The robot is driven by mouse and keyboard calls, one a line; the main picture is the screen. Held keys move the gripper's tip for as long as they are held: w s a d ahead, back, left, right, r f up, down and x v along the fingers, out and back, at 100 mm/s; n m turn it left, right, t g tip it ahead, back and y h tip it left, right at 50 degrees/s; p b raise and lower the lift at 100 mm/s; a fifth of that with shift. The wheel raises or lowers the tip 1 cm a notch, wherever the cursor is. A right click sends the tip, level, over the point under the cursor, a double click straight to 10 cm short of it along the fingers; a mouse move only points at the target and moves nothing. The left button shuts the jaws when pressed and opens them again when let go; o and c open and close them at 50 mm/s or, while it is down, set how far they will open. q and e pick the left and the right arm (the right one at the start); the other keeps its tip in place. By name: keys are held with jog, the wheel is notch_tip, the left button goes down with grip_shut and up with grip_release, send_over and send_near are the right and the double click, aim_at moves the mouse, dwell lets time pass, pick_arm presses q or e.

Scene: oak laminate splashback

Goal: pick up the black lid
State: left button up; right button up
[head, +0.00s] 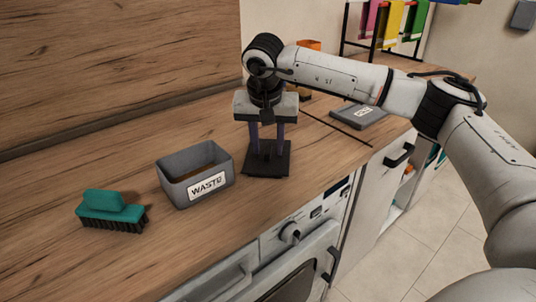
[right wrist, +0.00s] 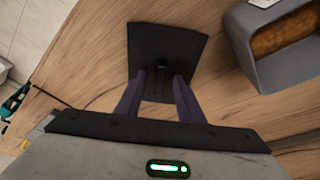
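The black lid (head: 266,165) is a flat dark square with a small upright handle, lying on the wooden counter right of the grey waste bin. My right gripper (head: 267,148) points down over it, fingers apart on either side of the handle. In the right wrist view, the lid (right wrist: 166,45) lies beneath the fingertips (right wrist: 160,80), with the handle between them and gaps showing on both sides. I cannot tell whether the fingertips touch the plate. My left gripper is not in view.
The open grey bin (head: 196,178) labelled WASTE stands close left of the lid. A teal brush (head: 112,211) lies further left. A grey labelled box (head: 358,116) is at the back right, near a rack of coloured cloths (head: 390,25). Counter in front of the lid is narrow.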

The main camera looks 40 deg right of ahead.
grip_shut()
